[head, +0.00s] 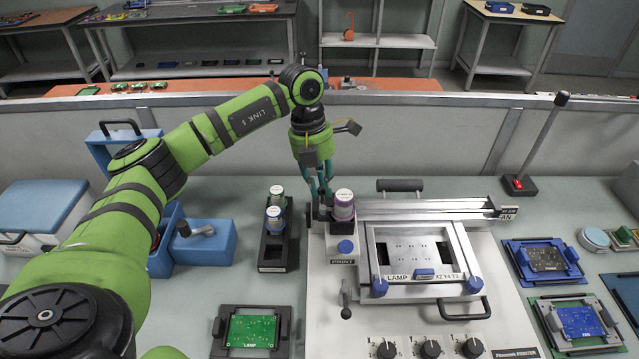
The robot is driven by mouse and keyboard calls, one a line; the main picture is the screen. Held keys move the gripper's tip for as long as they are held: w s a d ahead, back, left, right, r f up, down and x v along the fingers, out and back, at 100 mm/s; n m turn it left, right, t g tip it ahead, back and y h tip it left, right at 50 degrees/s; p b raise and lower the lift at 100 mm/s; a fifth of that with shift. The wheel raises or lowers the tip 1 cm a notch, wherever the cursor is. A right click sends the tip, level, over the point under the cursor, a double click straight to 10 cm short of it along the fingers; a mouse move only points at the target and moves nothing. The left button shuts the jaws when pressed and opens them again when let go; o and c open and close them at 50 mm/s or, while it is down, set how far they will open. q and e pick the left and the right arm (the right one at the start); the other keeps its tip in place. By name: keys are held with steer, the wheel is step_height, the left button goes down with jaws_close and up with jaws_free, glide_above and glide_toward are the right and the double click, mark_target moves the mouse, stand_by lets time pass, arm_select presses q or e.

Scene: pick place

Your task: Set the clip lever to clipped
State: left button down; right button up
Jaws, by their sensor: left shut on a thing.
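The printer (325,315) is a pale grey machine with a hinged frame marked LAMP. My left gripper (321,203) points down at its back left corner, just left of and partly behind an upright purple-labelled jar (344,207). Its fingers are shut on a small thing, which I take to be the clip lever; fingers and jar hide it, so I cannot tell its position. A small ball-ended lever (346,298) stands apart on the printer's front left. My right gripper is not in view.
A black rack (273,256) with two jars stands left of the printer. A green board (251,331) in a black holder lies in front of it. Blue bins (205,243) are at left. More boards lie at right, including one in a blue tray (520,274).

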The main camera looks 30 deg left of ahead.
arm_select(q)
steer(key=c, duration=1.1)
jaws_free()
steer(key=shift+c, duration=0.2)
steer(key=shift+s, duration=0.1)
step_height(320, 180, up, 12)
steer(key=a, duration=0.2)
steer(key=shift+a+f, duration=0.1)
steer(key=shift+f, duration=0.05)
